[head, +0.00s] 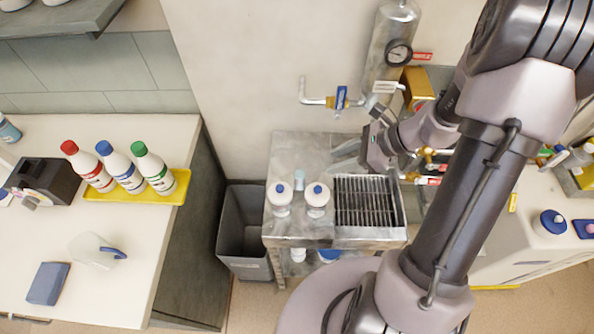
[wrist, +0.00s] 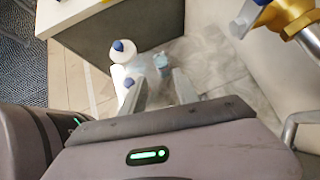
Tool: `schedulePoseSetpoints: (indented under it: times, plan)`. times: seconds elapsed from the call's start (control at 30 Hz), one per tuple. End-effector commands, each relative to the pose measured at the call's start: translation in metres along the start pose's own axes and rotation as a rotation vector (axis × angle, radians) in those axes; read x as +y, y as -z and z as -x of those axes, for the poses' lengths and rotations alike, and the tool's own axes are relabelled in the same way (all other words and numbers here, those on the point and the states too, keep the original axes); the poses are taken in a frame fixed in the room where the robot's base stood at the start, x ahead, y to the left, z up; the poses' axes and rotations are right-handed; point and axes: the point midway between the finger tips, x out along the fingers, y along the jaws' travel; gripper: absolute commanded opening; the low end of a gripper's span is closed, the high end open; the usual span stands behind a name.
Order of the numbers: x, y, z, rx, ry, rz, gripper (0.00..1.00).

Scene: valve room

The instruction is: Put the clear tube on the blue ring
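A small pale, clear-looking tube (head: 299,178) stands upright on the metal table, behind two white bottles with blue caps. It also shows in the wrist view (wrist: 161,62), just beyond my fingertips and roughly in line with the gap between them. My gripper (head: 345,153) is above the table, to the right of the tube and apart from it. In the wrist view its two fingers (wrist: 160,82) are spread with nothing held between them. A round blue item (head: 553,220) on the white bench at right may be the blue ring; I cannot tell for sure.
The white bottles (head: 281,196) (head: 317,196) stand close to the tube. A slatted metal rack (head: 367,203) fills the table's right part. A pipe with a blue-handled valve (head: 341,98) is on the wall. A grey bin (head: 243,232) stands left of the table.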

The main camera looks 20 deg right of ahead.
Motion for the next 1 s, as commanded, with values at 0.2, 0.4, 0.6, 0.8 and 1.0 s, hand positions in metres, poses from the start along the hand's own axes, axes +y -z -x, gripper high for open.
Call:
schedulePoseSetpoints:
  times: [0.2, 0.4, 0.6, 0.8, 1.0]
  plan:
    - [0.001, 0.003, -0.06, 0.001, -0.004, 0.002, 0.37]
    - [0.001, 0.001, -0.087, 0.002, -0.004, 0.005, 0.37]
    - [0.0, -0.001, -0.121, 0.002, -0.003, 0.005, 0.37]
    - [0.0, -0.003, -0.122, 0.002, -0.002, 0.004, 0.37]
    - [0.0, -0.003, -0.122, 0.002, -0.002, 0.005, 0.05]
